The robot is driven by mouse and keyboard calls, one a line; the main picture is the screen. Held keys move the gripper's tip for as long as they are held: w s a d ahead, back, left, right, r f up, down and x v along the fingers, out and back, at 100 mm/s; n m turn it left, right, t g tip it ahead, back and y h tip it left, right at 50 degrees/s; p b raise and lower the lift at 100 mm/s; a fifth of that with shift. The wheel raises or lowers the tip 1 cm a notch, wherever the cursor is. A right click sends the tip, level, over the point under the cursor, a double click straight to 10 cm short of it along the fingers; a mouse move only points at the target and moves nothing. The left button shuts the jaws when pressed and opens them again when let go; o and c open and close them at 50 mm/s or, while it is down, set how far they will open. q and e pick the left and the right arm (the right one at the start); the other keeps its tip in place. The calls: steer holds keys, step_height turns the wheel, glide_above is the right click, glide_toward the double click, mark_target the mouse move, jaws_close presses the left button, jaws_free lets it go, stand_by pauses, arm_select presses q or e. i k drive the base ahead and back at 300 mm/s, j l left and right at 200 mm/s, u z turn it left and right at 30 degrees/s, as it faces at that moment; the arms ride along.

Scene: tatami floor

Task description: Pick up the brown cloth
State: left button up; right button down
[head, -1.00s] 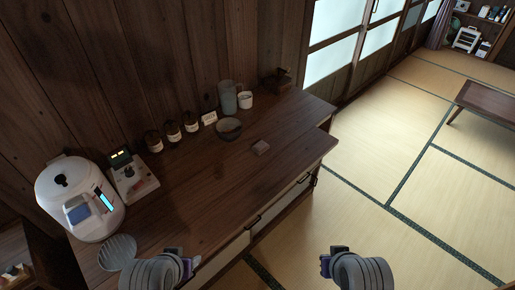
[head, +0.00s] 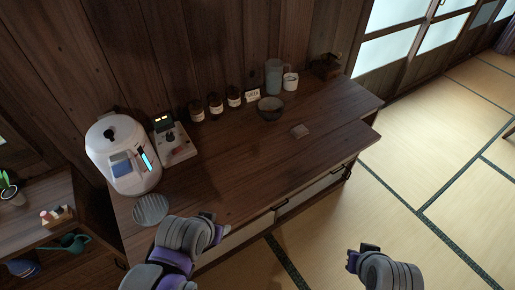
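My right gripper (head: 360,250) is over the tatami floor, right of and nearer than the cloth. The fingers of both grippers are too small and turned to tell if they are open. Nothing hides the cloth.
Behind the cloth stand a dark bowl (head: 270,108), a grey pitcher (head: 273,77), a white mug (head: 290,82) and several dark jars (head: 215,104). A white water boiler (head: 125,155), a scale (head: 172,142) and a ribbed dish (head: 151,209) are at left. The counter around the cloth is clear.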

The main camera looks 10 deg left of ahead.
mark_target(298, 131)
steer(key=i+l, duration=0.35)
steer(key=i+l+z, duration=0.1)
steer(key=i+l, duration=0.2)
steer(key=i, duration=0.2)
steer(key=i+l, duration=0.3)
steer(key=i, duration=0.15)
steer(key=l+z, duration=0.05)
